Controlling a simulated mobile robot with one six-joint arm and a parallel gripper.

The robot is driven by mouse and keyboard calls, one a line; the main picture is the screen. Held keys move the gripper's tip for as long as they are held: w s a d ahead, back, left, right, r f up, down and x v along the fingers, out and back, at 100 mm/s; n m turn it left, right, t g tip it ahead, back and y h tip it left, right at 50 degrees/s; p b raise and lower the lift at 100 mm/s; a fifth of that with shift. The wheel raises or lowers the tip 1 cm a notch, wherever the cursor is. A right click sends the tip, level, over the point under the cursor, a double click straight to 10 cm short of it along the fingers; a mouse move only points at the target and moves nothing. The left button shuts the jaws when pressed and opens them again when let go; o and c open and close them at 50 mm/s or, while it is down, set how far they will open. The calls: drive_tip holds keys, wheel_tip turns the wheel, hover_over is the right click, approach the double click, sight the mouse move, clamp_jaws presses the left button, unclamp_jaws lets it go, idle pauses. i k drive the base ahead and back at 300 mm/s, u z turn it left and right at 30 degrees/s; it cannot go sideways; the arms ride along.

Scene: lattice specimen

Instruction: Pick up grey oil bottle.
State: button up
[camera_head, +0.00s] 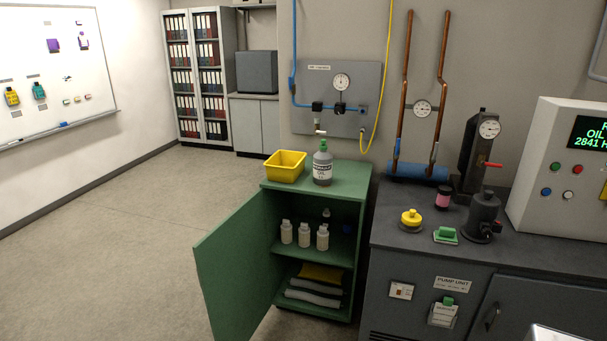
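The label's print is too small to read fully. A yellow bin (285,166) stands to its left, with a small gap between them. Nothing is holding the bottle.
The cabinet's green door (238,263) hangs open to the left. Several small pale bottles (304,235) and folded cloths (314,291) are inside. A dark bench (410,237) with pump parts is on the right. The floor (130,230) at left is clear.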

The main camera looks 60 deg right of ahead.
sight(322, 161)
drive_tip(key=z, duration=0.55)
drive_tip(key=i, duration=0.7)
drive_tip(key=z, duration=0.15)
drive_tip(key=k, duration=0.85)
drive_tip(key=z, duration=0.15)
drive_tip(key=i, duration=0.75)
